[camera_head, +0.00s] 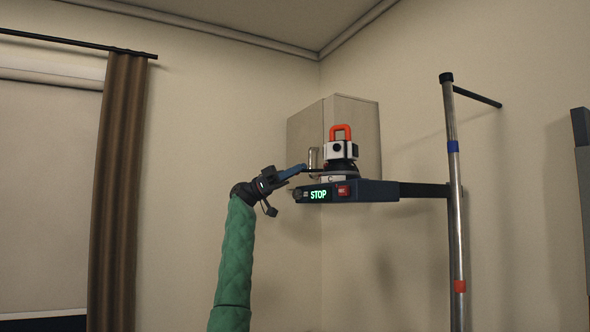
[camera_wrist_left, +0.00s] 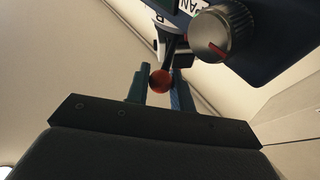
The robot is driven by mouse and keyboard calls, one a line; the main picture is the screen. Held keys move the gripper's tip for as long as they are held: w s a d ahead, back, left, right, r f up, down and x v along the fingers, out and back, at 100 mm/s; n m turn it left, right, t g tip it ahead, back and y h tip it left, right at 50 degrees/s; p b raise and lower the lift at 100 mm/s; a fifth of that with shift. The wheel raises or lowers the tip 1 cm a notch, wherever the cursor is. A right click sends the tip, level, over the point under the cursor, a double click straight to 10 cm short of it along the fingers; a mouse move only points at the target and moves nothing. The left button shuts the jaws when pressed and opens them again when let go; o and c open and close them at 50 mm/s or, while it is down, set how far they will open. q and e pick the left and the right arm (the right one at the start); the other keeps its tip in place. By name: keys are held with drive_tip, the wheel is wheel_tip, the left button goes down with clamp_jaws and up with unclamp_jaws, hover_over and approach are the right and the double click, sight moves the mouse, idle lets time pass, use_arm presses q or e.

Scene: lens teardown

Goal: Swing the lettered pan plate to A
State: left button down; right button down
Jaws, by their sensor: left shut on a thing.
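The pan plate (camera_head: 334,179) sits on a dark shelf-like base, under a white and black camera-like unit (camera_head: 341,150) with an orange handle. A white letter tab reading C faces front in the head view. A dark lever (camera_wrist_left: 168,52) with a red ball (camera_wrist_left: 160,81) at its end reaches from the plate side. My left gripper (camera_head: 300,170) comes in from the left at the plate's height. In the left wrist view its two blue fingers (camera_wrist_left: 161,90) are on either side of the red ball, shut on it. My right gripper is out of view.
A silver knob (camera_wrist_left: 219,33) beside a PAN label is close to the left fingers. A metal pole (camera_head: 452,160) stands right.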

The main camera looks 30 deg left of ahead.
use_arm(q)
drive_tip(key=shift+w+f+g, duration=0.1)
drive_tip(key=shift+w+g, duration=0.15)
drive_tip(key=shift+g, duration=0.15)
drive_tip(key=shift+w+m, duration=0.1)
drive_tip(key=shift+m, duration=0.2)
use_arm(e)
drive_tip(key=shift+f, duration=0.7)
use_arm(q)
drive_tip(key=c, duration=1.6)
unclamp_jaws()
drive_tip(key=o, duration=0.3)
drive_tip(key=shift+w, duration=0.1)
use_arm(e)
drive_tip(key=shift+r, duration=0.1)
use_arm(q)
drive_tip(key=shift+a, duration=0.1)
drive_tip(key=shift+a+f, duration=0.1)
drive_tip(key=shift+a, duration=0.1)
drive_tip(key=shift+b+v, duration=1.15)
drive_tip(key=shift+v, duration=2.45)
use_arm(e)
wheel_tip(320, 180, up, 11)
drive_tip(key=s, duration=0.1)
